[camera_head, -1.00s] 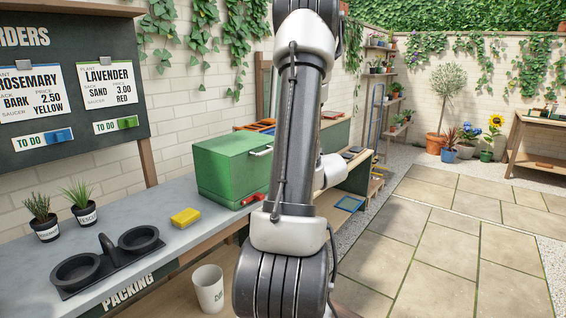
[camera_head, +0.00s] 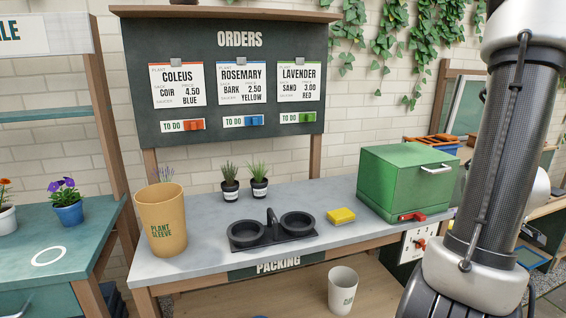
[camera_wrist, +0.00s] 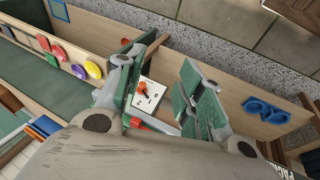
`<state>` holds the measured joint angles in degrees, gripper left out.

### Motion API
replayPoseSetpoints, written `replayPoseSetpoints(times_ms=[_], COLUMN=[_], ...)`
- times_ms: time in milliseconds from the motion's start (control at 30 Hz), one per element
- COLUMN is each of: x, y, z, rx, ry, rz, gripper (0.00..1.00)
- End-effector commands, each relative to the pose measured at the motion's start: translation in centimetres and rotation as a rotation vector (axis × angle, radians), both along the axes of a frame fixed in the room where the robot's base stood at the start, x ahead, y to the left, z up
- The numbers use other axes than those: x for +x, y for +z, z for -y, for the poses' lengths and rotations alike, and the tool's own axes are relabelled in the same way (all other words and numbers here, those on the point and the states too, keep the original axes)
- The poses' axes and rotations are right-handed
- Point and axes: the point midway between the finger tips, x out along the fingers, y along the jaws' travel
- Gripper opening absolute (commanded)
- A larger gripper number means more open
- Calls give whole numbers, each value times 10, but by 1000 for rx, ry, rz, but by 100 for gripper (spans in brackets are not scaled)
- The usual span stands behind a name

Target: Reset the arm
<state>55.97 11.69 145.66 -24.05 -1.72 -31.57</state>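My gripper (camera_wrist: 158,95) shows in the wrist view with its two green-padded fingers spread apart. Nothing is between the fingers; a white panel with a red knob (camera_wrist: 147,97) lies beyond them. In the head view my arm stands at the right side, and the gripper itself is out of that picture.
The packing bench (camera_head: 190,262) holds a tan plant sleeve (camera_head: 162,222), two small potted plants, a black double-cup holder (camera_head: 272,230), a yellow sponge (camera_head: 341,216) and a green box (camera_head: 405,182). A white cup (camera_head: 342,290) stands on the lower shelf. The orders board (camera_head: 240,80) is behind.

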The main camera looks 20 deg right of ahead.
Motion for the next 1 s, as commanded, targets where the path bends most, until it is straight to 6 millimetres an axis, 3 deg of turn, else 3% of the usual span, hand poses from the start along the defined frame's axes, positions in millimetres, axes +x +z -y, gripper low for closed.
replayPoseSetpoints(times_ms=[100,267,400,500,700,1000], x=[-8,-12,-13,-4,6,9], y=[45,102,144,169,199,201], z=[-64,-164,-240,-277,-314,-322], rx=[131,266,334,345,339,338], ry=[-242,-408,-338,-189,26,65], rz=[-66,-105,-75,8,125,125], gripper=[37,37,37,37,37,37])
